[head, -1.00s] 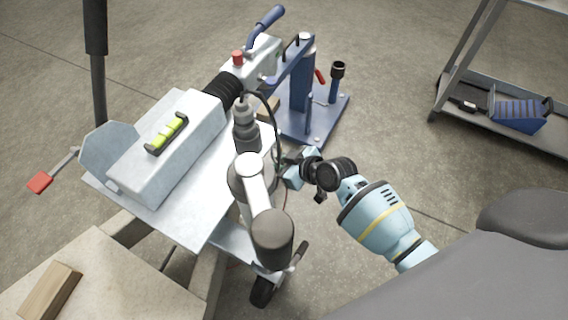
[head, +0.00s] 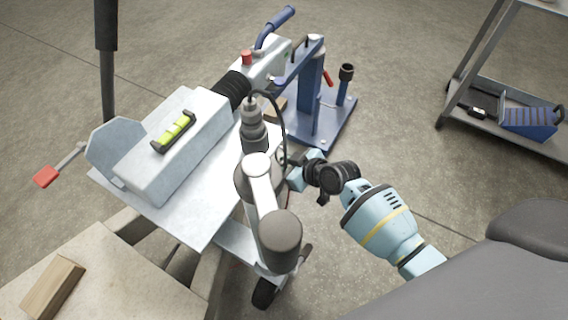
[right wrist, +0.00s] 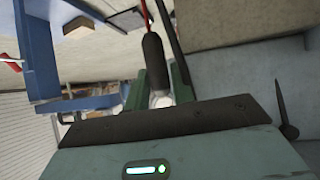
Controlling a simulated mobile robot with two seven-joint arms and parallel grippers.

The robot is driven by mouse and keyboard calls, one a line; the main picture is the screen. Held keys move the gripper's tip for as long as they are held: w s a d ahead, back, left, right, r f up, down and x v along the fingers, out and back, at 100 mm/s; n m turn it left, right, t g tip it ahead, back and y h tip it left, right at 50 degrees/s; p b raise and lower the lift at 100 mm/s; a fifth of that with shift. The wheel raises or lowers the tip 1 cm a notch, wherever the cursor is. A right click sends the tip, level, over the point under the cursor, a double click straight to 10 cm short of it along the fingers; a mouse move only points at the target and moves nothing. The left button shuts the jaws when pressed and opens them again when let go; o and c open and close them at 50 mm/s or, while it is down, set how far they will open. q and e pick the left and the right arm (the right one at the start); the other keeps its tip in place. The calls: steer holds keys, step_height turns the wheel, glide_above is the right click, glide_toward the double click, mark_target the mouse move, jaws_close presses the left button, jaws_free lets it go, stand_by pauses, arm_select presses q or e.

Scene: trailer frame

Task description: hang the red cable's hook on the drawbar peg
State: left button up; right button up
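My right gripper (head: 297,170) is at the end of the light blue arm, just right of the trailer's drawbar parts. In the right wrist view its two green fingers (right wrist: 158,85) flank a dark sleeve (right wrist: 153,55) and look shut on it. The red cable (right wrist: 147,12) runs up from this sleeve. A pale, shiny piece shows below the sleeve between the fingers; the hook's shape is not clear. I cannot pick out the drawbar peg for certain. My left gripper is not in view.
A grey drawbar box (head: 165,172) with a yellow-green level (head: 174,132) lies left. The jockey wheel's tube (head: 262,190) and a black curved cable (head: 284,125) stand close to my gripper. A blue stand (head: 312,85) is behind it. A shelf cart (head: 450,95) stands far right.

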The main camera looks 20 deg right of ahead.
steer(key=o, duration=0.4)
steer(key=p+v, duration=0.3)
steer(key=v, duration=0.3)
steer(key=shift+s+d+r, duration=0.15)
steer(key=shift+s+r, duration=0.05)
steer(key=shift+r, duration=0.1)
steer(key=shift+s+d+r+p, duration=0.2)
steer(key=shift+s+p, duration=0.1)
steer(key=shift+s, duration=0.2)
